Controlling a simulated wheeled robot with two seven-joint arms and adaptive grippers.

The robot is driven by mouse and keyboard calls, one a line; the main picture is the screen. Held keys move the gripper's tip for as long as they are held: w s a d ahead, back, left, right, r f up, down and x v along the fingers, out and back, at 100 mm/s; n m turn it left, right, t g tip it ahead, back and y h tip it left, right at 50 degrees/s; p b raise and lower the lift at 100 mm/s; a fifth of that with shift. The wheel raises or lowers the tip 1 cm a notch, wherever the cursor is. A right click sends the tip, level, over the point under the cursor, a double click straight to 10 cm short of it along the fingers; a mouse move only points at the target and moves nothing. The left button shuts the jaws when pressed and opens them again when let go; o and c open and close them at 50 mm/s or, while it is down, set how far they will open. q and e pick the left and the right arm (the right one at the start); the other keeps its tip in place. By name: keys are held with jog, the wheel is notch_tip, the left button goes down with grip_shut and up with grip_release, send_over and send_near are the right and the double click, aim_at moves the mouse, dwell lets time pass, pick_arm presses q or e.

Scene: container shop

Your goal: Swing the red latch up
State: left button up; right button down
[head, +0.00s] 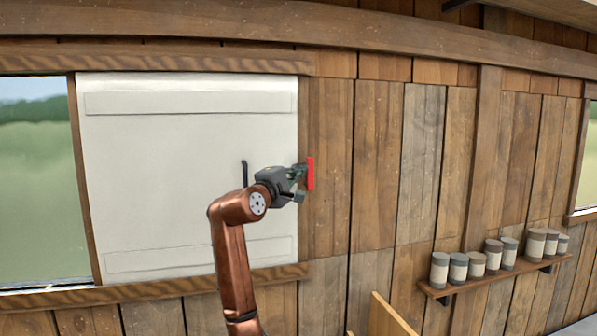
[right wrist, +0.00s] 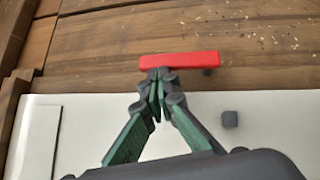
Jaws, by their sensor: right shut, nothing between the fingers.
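The red latch (head: 310,173) is a small red bar on the wooden wall just right of the white shutter panel (head: 180,150). In the head view it stands upright. It also shows in the right wrist view (right wrist: 180,62), lying across the picture on the wood. My right gripper (head: 301,180) is shut and empty, with its fingertips at the latch's left side. In the right wrist view the fingertips (right wrist: 158,80) meet the latch's edge near its middle; whether they touch it I cannot tell. My left gripper is not in view.
A dark handle (head: 245,173) stands out from the white panel, left of my right gripper. A shelf (head: 500,273) with several grey and brown jars hangs at the lower right. A window (head: 40,180) is at the left. The wall right of the latch is clear.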

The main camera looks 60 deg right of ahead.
jog(key=w+a+b, duration=0.2)
jog(key=a+b, duration=0.1)
jog(key=a, duration=1)
jog(key=shift+w+f, duration=0.1)
jog(key=shift+w, duration=0.1)
jog(key=shift+s, duration=0.1)
